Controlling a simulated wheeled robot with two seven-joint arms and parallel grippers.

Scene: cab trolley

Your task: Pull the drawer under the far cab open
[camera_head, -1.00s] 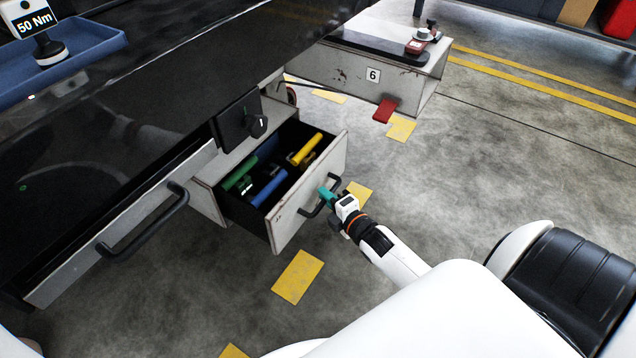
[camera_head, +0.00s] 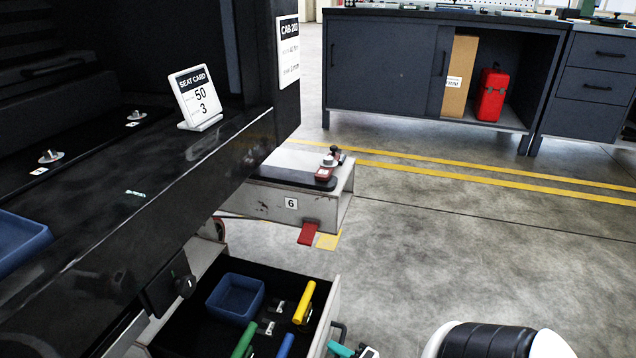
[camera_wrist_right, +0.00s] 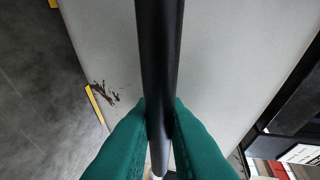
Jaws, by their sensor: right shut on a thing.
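The drawer (camera_head: 322,318) under the cab (camera_head: 160,210) stands open. Inside it are a blue bin (camera_head: 236,298), a yellow-handled tool (camera_head: 305,302), a green-handled tool (camera_head: 244,341) and a blue-handled tool (camera_head: 286,346). My right gripper (camera_head: 350,350) shows at the bottom edge of the head view, at the drawer's outer face. In the right wrist view its green fingers are shut on the black drawer handle (camera_wrist_right: 160,70), with the grey drawer front (camera_wrist_right: 215,60) behind. My left gripper is out of view.
A seat card (camera_head: 195,97) stands on the cab ledge. A dark cabinet (camera_head: 385,65) is at the back. The floor (camera_head: 460,250) to the right is clear.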

